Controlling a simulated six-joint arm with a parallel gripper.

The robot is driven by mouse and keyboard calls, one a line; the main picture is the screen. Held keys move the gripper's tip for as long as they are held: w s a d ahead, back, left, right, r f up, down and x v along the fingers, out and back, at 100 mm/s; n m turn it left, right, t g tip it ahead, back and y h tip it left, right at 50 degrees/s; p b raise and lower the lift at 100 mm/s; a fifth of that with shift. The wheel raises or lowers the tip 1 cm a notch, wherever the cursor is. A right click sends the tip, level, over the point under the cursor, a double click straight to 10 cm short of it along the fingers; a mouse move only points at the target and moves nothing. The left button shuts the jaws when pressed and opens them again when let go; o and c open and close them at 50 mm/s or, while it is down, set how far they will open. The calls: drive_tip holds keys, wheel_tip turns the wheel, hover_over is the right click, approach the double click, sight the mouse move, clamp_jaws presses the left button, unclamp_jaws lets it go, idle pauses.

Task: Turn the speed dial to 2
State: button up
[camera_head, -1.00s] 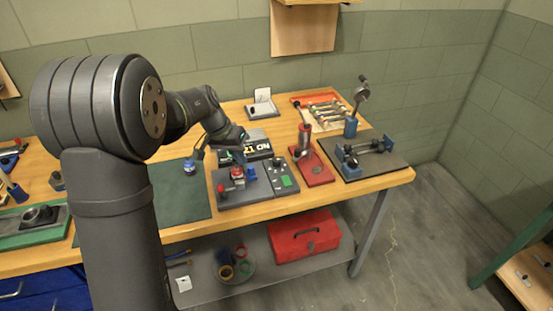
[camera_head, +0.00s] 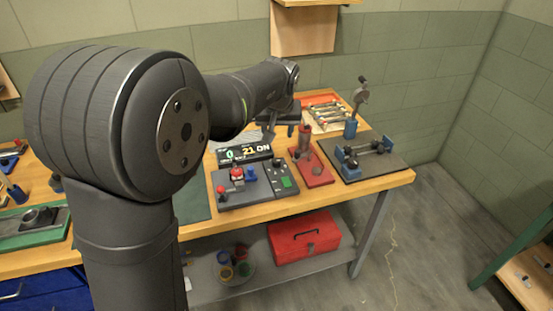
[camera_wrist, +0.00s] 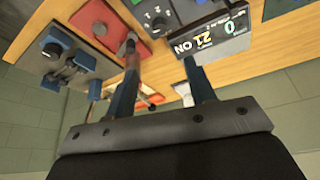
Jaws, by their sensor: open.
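The grey control panel (camera_head: 232,198) sits on the bench below a black display (camera_head: 245,152). The display reads 0, 21 and ON. It also shows, upside down, in the wrist view (camera_wrist: 215,36). The panel carries a red knob (camera_head: 237,173), a blue knob (camera_head: 251,173) and a green button (camera_head: 286,182).
A red base with an upright post (camera_head: 306,142) stands right of the panel, close to my gripper. A blue clamp fixture (camera_head: 350,162) is farther right. A red tray of tools (camera_head: 322,108) lies behind. A red toolbox (camera_head: 304,238) is on the lower shelf.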

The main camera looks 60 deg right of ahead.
sight(276, 161)
drive_tip(key=x, duration=1.7)
drive_tip(key=shift+d+f, duration=0.1)
drive_tip(key=shift+d, duration=0.05)
drive_tip(key=c, duration=1)
drive_tip(key=shift+o, duration=0.2)
